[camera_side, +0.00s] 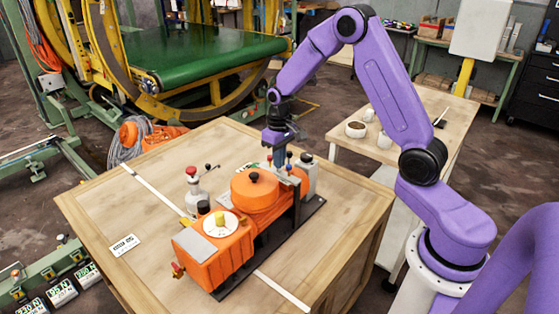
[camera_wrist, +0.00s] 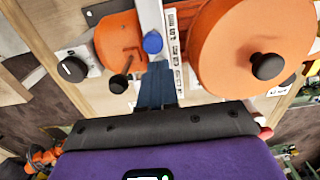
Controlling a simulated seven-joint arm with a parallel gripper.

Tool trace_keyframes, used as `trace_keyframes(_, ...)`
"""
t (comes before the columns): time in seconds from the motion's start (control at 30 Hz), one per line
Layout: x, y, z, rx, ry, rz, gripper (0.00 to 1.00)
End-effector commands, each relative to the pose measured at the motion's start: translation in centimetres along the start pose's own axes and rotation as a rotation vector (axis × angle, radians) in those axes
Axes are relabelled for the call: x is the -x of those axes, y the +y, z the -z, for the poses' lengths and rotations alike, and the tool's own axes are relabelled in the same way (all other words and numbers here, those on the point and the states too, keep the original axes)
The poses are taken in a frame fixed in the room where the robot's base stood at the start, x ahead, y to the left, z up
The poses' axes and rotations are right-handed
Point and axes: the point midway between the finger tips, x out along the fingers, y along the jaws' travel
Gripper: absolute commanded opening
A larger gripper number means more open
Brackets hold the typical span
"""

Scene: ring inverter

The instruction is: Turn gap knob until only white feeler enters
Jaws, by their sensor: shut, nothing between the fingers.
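In the wrist view a black knob with a white mark (camera_wrist: 72,68) sits on a pale round housing at the left. It may be the gap knob; I see no label naming it. My gripper (camera_wrist: 157,68) is shut and empty, its blue fingers pointing down by the pale rail and just below a blue knob (camera_wrist: 152,42) in that view. In the side view my gripper (camera_side: 280,162) is over the far end of the orange machine (camera_side: 222,255), among small coloured knobs. I cannot make out a white feeler or the gap. Whether the fingers touch anything is unclear.
A large orange disc with a black centre knob (camera_wrist: 267,66) lies right of the fingers. A black ball knob (camera_wrist: 118,84) is close on their left. A bottle-like device with a red top (camera_side: 193,188) stands beside the machine. The wooden top's right side (camera_side: 345,215) is clear.

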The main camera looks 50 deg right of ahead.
Motion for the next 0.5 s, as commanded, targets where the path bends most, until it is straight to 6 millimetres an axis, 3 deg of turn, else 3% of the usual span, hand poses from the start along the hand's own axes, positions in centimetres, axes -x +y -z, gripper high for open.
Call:
trace_keyframes(0.23, 0.1, 0.0, 0.0, 0.000, -0.001, 0.000, 0.00)
trace_keyframes(0.5, 1.9, 0.0, 0.1, 0.000, 0.002, 0.000, 0.00)
